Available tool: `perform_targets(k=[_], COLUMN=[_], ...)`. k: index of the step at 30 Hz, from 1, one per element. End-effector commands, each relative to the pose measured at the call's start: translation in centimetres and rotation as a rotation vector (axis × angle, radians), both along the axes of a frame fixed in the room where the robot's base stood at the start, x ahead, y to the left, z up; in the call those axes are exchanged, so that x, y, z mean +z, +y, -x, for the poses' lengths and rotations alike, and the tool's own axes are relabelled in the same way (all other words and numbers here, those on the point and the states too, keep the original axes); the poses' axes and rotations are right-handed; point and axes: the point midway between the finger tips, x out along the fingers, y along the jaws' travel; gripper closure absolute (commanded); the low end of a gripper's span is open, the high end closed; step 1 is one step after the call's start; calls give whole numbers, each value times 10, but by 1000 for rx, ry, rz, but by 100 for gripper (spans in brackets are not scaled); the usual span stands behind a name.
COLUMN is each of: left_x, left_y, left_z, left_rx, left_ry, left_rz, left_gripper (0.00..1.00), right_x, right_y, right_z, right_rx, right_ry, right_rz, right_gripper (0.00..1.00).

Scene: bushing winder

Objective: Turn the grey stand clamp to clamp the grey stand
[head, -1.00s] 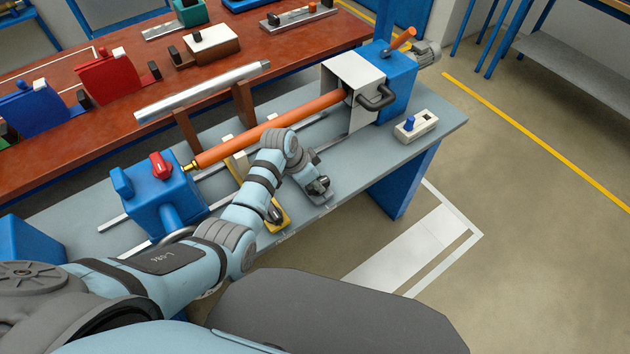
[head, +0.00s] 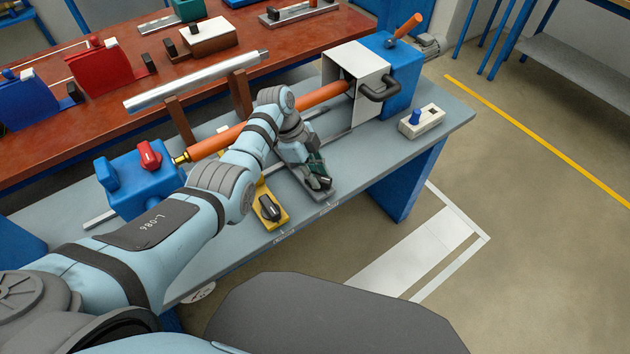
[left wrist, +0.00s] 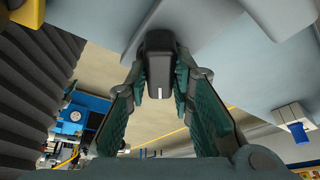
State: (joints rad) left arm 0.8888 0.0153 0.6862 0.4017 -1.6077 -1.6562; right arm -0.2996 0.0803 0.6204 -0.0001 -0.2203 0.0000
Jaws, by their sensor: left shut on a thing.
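The grey stand clamp, a black knob (left wrist: 160,65) with a white mark, stands between the fingertips in the left wrist view. In the head view it is mostly hidden by my gripper. My left gripper (head: 317,176) is shut on this knob; its dark green fingers (left wrist: 160,88) press on the knob from both sides. The foot of the grey stand (head: 322,195) lies on the bench near its front edge, under my gripper. The upper part of the grey stand is hidden behind my arm. My right gripper is not in view.
The yellow stand (head: 283,217) with its own black knob (head: 269,207) is just left of the grey one. An orange rod (head: 322,95) runs above, between two blue housings. A white switch box (head: 428,121) sits at right. The bench (head: 375,155) is clear between.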

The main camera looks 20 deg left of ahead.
Motion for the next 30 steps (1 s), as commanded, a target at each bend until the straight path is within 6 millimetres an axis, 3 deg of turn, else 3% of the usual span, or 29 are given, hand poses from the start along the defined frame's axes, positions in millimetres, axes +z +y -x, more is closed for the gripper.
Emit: perform_targets(k=[1,3,12,29,30], left_x=[-9,-9,-7,-4,-4], left_y=[-1,-1,-1,-1,-1], left_z=[2,2,3,3,3], left_rx=[-34,-83,-226,-266,-266], left_ry=[10,10,13,14,14], left_rz=[1,1,0,1,1], left_gripper=[100,100,100,100,77], right_x=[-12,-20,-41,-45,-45], right_y=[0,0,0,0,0], right_z=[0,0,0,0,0], right_rx=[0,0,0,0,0], right_ry=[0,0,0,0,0], right_rz=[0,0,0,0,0], right_gripper=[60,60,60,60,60])
